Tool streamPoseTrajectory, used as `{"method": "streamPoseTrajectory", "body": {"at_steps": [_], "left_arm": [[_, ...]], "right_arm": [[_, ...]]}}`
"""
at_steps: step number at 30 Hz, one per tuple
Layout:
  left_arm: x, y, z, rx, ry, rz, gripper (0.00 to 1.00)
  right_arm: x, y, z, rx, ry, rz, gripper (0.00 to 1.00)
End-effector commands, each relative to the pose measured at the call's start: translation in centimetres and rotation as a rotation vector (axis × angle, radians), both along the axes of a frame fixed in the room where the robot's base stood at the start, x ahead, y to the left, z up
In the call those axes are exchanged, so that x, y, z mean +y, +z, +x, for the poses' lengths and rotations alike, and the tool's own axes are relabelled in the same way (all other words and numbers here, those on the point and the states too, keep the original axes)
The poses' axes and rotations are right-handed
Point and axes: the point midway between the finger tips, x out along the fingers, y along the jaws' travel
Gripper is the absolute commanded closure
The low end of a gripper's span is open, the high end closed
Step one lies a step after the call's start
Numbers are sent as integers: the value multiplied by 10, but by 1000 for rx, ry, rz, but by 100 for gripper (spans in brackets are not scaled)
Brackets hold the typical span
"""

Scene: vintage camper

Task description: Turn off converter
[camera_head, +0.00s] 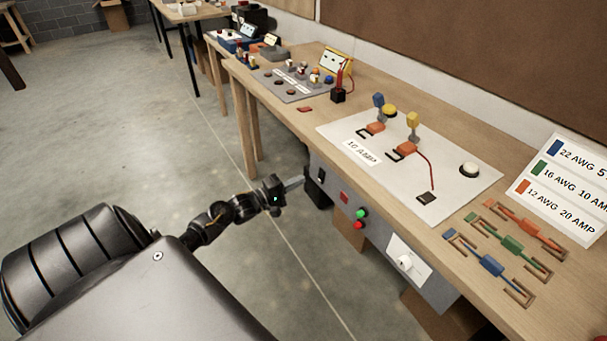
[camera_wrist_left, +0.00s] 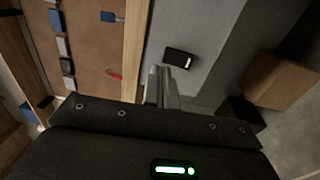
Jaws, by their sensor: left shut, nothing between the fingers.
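The converter is a long grey box (camera_head: 378,228) mounted under the front edge of the workbench. Its front carries a black rocker switch (camera_head: 321,175) near the left end, a red square, a green and a red round light, and a white panel with a knob. My left gripper (camera_head: 300,182) is shut and empty, just left of the switch. In the left wrist view the shut fingertips (camera_wrist_left: 170,72) are beside the black switch (camera_wrist_left: 180,58), which shows a white mark on its right side. I cannot tell whether they touch the box. My right gripper is not in view.
The workbench top (camera_head: 300,118) holds a white wiring board (camera_head: 455,165), colored wire pieces and a labelled sign (camera_head: 565,185). Cardboard boxes stand below the converter; one (camera_wrist_left: 275,85) shows at right in the wrist view. The floor at left is open.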

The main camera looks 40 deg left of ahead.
Motion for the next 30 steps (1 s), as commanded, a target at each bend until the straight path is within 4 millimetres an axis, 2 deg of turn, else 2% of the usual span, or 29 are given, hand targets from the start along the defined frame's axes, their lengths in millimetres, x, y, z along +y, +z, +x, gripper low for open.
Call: {"method": "streamPoseTrajectory", "body": {"at_steps": [1,3,10,16,30], "left_arm": [[6,-2,-14,4,5,2,100],[13,0,-30,2,9,2,100],[25,5,-63,2,12,1,100],[27,7,-70,1,10,1,100],[26,7,-69,0,9,1,100]], "right_arm": [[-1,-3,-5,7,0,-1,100],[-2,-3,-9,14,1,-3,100],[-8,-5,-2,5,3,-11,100],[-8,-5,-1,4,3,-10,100],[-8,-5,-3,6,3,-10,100]]}}
